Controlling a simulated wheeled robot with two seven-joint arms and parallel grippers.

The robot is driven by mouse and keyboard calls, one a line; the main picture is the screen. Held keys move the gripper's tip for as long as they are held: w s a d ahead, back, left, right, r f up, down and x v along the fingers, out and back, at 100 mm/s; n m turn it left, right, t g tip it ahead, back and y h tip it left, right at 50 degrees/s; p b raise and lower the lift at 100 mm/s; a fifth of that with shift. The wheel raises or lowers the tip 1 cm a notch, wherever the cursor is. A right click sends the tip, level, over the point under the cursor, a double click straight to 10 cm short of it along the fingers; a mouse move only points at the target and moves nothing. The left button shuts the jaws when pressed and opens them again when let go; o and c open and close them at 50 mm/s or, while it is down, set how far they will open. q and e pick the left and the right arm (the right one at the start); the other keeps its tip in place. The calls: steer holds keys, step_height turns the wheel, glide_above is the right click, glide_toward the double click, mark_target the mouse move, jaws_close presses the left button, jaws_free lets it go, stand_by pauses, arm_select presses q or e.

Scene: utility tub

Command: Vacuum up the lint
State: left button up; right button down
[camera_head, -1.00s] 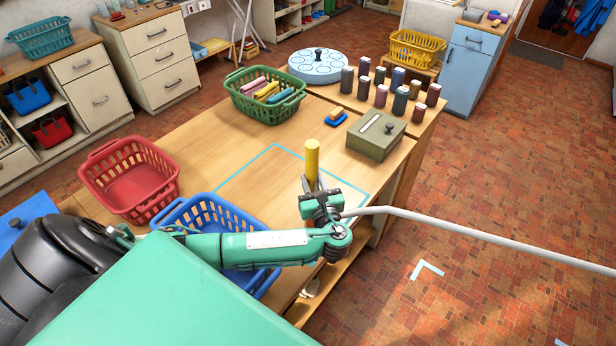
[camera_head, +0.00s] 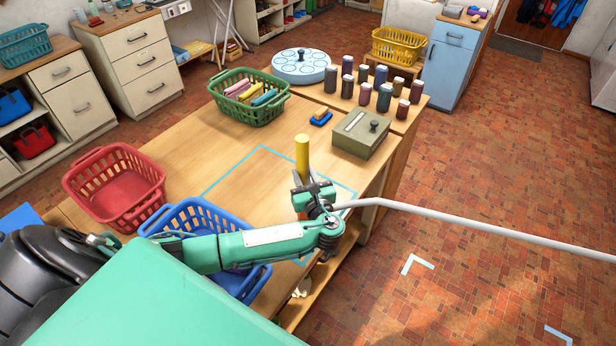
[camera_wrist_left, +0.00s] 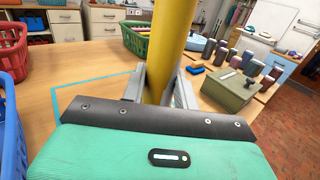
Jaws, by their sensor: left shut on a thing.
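My left gripper (camera_head: 304,192) is shut on an upright yellow cylinder (camera_head: 302,152), held above the front right part of the wooden table (camera_head: 225,180). In the left wrist view the cylinder (camera_wrist_left: 168,45) stands between the two grey fingers (camera_wrist_left: 160,88). A pale grey hose or tube (camera_head: 450,216) runs from beside the gripper out to the right edge; my wrist hides where it begins. I cannot make out any lint. My right gripper is not in view.
Blue (camera_head: 205,218), red (camera_head: 115,187) and green (camera_head: 247,100) baskets stand on the table. A blue tape outline (camera_head: 225,178) marks its middle. An olive box (camera_head: 361,137) and several dark cylinders (camera_head: 384,97) stand further back. Open tiled floor (camera_head: 500,160) lies to the right.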

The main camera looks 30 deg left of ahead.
arm_select(q)
steer(key=shift+a+p, duration=0.7)
steer(key=shift+a, duration=3.1)
steer(key=shift+w+r+p, duration=0.2)
steer(key=shift+r+p, duration=0.05)
steer(key=shift+r, duration=1.2)
steer(key=shift+w+r+p, duration=0.15)
steer(key=shift+r+p, duration=0.1)
steer(key=shift+r, duration=1.2)
